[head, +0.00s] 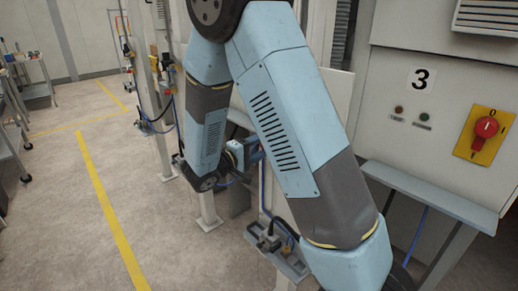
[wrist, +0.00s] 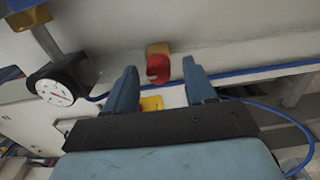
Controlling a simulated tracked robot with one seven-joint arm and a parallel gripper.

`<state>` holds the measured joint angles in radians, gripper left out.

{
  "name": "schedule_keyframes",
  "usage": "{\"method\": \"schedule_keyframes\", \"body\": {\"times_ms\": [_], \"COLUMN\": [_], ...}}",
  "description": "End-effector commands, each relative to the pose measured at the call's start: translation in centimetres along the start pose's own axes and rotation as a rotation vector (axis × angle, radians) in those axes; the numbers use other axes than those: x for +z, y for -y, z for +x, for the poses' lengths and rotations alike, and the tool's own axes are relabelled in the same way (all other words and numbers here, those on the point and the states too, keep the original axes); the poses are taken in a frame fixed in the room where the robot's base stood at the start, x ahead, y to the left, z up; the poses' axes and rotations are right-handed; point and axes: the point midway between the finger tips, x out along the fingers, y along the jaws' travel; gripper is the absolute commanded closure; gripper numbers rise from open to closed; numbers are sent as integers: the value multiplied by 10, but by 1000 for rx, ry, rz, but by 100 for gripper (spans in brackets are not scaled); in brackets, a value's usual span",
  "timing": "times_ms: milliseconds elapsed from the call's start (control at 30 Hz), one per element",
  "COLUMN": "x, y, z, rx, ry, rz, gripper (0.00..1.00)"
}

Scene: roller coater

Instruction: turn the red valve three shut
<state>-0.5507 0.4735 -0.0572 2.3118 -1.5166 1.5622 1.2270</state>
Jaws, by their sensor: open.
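In the wrist view, a red valve handle (wrist: 158,69) sits on a brass-coloured body (wrist: 157,48) by a pale panel wall. My gripper (wrist: 160,66) is open, with its two blue fingers spread on either side of the red handle in the picture. I cannot tell how far the fingertips are from the handle in depth. In the head view my arm covers this area, and I cannot make out the red valve there.
A round white gauge (wrist: 54,86) is left of my gripper. A blue hose (wrist: 240,73) runs along the wall. A cabinet marked 3 (head: 423,80) carries a red rotary switch (head: 486,127) at right. Open floor with a yellow line (head: 105,205) lies at left.

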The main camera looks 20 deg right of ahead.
Motion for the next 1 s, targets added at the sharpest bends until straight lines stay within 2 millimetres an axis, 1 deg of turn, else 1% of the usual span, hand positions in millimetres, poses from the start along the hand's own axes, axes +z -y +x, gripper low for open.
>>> {"method": "schedule_keyframes", "body": {"times_ms": [167,500,633,800,1000], "x": [-1,-1,-1,0,0], "y": [0,1,1,2,2], "z": [-22,-88,-110,-128,-135], "rx": [0,-1,-1,0,-1], "ry": [-4,-4,-4,-1,1], "rz": [0,-1,-1,-2,-2], "gripper": [45,45,45,45,45]}}
